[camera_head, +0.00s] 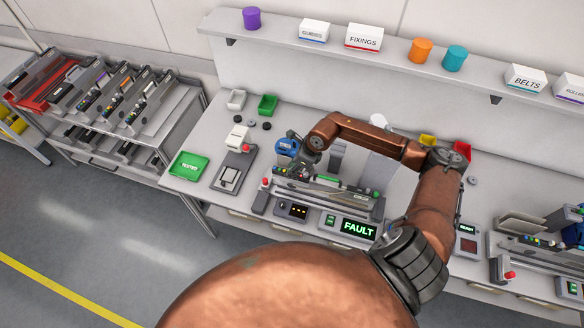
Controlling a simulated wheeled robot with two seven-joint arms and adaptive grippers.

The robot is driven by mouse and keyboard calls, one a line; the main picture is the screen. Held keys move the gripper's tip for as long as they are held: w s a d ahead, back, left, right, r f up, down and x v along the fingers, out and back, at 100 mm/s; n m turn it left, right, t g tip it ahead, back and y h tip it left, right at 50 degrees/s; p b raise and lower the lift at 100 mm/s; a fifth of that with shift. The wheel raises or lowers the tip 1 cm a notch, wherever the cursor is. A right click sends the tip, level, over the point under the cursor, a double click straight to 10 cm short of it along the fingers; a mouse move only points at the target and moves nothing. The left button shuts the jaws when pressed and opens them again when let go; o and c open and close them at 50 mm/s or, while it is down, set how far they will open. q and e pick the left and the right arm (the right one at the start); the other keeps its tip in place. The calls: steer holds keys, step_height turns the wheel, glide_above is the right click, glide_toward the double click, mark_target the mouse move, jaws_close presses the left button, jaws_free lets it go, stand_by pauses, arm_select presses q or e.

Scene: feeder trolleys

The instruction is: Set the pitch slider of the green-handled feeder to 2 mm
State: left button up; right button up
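A feeder (318,196) lies on the bench, a long grey body with a green bar along its top, which looks like the green handle. Small coloured parts show at its left end, by a blue reel (285,147). My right arm reaches across from the right, and my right gripper (291,169) points down at the feeder's left end. The gripper is small and dark here; I cannot tell whether its fingers are open or touch the feeder. The pitch slider and its scale are too small to make out. My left gripper is not in view.
A display reading FAULT (359,229) stands in front of the feeder. A green tray (189,166) and a grey device (233,172) lie left on the bench. A trolley (178,125) with several feeders stands further left. A shelf (384,52) with boxes runs along the back.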

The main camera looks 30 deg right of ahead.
steer(key=shift+c, duration=0.7)
jaws_close()
